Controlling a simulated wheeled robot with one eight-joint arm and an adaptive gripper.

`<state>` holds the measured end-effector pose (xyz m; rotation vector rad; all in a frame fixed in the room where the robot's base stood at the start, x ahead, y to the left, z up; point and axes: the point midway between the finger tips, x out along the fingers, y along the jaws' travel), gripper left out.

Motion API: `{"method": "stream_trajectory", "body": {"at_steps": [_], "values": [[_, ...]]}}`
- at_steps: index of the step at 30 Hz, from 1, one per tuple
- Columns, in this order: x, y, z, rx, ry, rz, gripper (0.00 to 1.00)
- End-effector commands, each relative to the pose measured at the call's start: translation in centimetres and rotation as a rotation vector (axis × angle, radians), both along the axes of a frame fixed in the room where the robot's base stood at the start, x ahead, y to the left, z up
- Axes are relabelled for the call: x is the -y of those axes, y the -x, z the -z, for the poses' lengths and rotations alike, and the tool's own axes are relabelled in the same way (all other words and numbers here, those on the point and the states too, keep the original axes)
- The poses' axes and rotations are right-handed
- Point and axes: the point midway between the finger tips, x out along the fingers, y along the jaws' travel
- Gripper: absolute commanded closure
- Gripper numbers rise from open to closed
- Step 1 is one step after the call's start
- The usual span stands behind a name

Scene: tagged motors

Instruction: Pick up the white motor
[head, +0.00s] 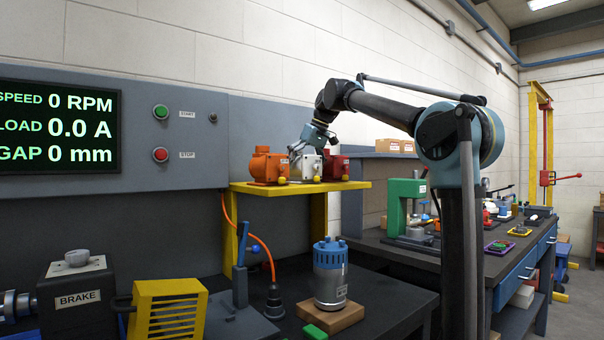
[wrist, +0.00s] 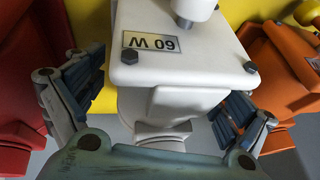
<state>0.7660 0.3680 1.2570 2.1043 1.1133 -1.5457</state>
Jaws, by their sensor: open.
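The white motor (head: 308,167) stands on a yellow shelf, between an orange motor and a red motor. In the wrist view the white motor (wrist: 180,70) fills the middle, with bolts and an upside-down label on its face. My gripper (head: 303,151) is at the white motor in the head view. In the wrist view my gripper (wrist: 158,105) is open, with one finger on each side of the white motor. A gap shows by the right finger; contact at the left finger cannot be told. Part of the motor's lower body is hidden by my gripper's palm.
The orange motor (head: 269,166) and the red motor (head: 335,166) stand close on either side along the yellow shelf (head: 300,187). A blue-topped motor (head: 330,275) sits on a wooden block below. A grey panel wall is behind.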

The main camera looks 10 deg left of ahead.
Motion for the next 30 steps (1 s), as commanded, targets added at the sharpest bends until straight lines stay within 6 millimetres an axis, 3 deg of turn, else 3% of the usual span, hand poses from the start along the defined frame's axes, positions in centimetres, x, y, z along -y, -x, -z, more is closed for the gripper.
{"method": "stream_trajectory", "body": {"at_steps": [8, 20, 30], "values": [[-0.12, -0.02, 0.23, 0.000, 0.000, 0.000, 0.06], [-0.16, -0.03, 0.25, 0.000, 0.002, -0.001, 0.97], [-0.06, 0.11, -0.09, 0.000, 0.000, -0.001, 0.97]]}}
